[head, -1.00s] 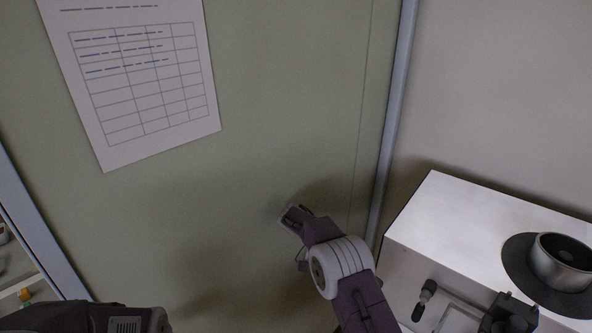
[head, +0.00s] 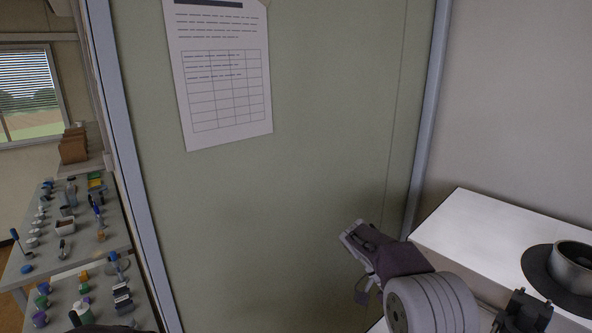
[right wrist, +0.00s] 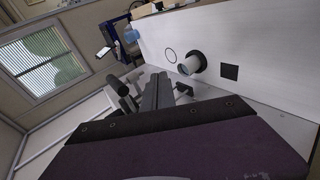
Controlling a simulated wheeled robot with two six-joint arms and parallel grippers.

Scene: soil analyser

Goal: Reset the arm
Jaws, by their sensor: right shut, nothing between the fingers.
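My right arm (head: 432,301), purple and grey with a ribbed white joint, comes up from the lower right in the head view. Its far end stands in front of the green-grey panel, left of the white box. In the right wrist view my right gripper (right wrist: 159,78) has its dark fingers together and nothing between them. Beyond them is a white housing (right wrist: 262,50) with a short lens tube (right wrist: 192,64) and a black square. I cannot tell whether the fingers touch anything. My left gripper is not in view.
The white box (head: 480,228) on the right carries a metal cup (head: 572,262) on a dark disc. The green-grey panel (head: 300,200) bears a paper sheet (head: 218,75). At the left are a cluttered bench (head: 75,255) and a window (head: 27,95).

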